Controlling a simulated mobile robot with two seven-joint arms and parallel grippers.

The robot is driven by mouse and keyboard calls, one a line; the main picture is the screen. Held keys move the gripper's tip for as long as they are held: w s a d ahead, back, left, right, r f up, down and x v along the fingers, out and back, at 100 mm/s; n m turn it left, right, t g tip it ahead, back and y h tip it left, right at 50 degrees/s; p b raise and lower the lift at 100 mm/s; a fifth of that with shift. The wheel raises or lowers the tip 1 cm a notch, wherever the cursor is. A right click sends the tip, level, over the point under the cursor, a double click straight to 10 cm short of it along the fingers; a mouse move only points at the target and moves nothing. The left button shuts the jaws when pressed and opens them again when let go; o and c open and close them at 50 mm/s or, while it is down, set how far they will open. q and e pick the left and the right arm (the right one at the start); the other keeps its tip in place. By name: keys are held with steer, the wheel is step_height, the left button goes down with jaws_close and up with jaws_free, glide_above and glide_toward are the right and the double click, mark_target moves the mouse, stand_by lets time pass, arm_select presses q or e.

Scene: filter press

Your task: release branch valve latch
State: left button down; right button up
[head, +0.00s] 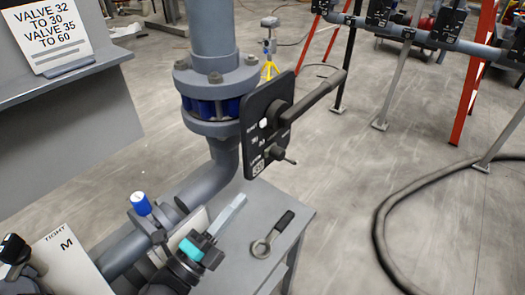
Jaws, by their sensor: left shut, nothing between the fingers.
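The branch valve (209,107) is a grey flanged body with a blue middle on a vertical grey pipe. On its right side stands a black plate (252,150) with white marks, too small to read surely. A long dark lever (318,98) points up and right from the plate. A small dark latch knob (283,157) sticks out low on the plate. My left gripper (241,203) is at bottom centre, with a teal band and pale fingers shut and empty. It is below the plate and apart from it. My right gripper is not in view.
A sign reading "VALVE 32 TO 30, VALVE 35 TO 60" (52,33) stands on a grey shelf (65,85). A ring-ended tool with a black handle (262,246) lies on a grey bench (300,215). A black hose (382,228) lies right.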

mark_target(276, 153)
arm_select(q)
steer(key=p+x, duration=0.1)
steer(key=x, duration=0.9)
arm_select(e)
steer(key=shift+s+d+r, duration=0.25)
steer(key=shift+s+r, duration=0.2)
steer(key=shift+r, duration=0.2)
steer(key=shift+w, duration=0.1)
